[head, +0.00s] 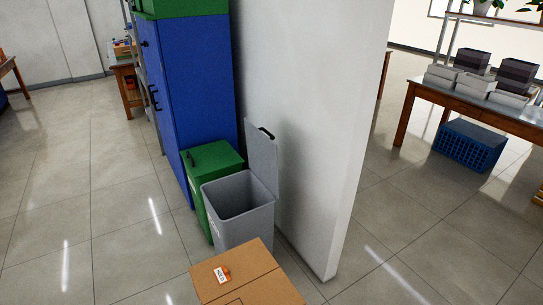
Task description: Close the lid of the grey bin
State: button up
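The grey bin (243,225) stands on the floor in the middle of the head view, against the end of a white wall. Its lid (262,158) is open and stands upright at the right side of the rim, close to the wall, with a dark handle (266,132) near its top. The inside of the bin looks dark and I see nothing in it. The lower front of the bin is hidden behind a cardboard box. My gripper is not in view.
A cardboard box (240,278) with an orange-and-white label is in front of the grey bin. A green bin (215,163), lid shut, stands behind it beside a blue cabinet (190,95). The white wall (320,130) blocks the right. Floor at left (90,190) is clear.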

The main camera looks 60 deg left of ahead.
aim_at(262, 152)
jog(key=u, duration=0.05)
jog(key=i, duration=2.85)
jog(key=u, duration=2.3)
